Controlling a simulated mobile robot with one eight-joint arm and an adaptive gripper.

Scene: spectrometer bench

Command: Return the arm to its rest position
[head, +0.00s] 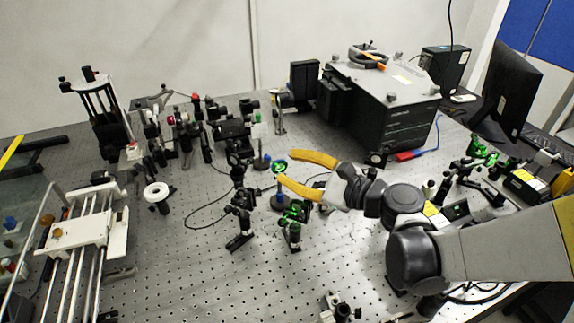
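My gripper (289,168) has two yellow fingers and shows near the middle of the head view. Whether the fingers touch any mount cannot be told from this one view.
Several black optic posts (239,205) crowd the perforated bench (180,260) left of my gripper. A large grey box (385,95) stands behind, with a monitor (508,88) at the right. A white rail stage (80,235) is at the left. The front middle of the bench is mostly clear.

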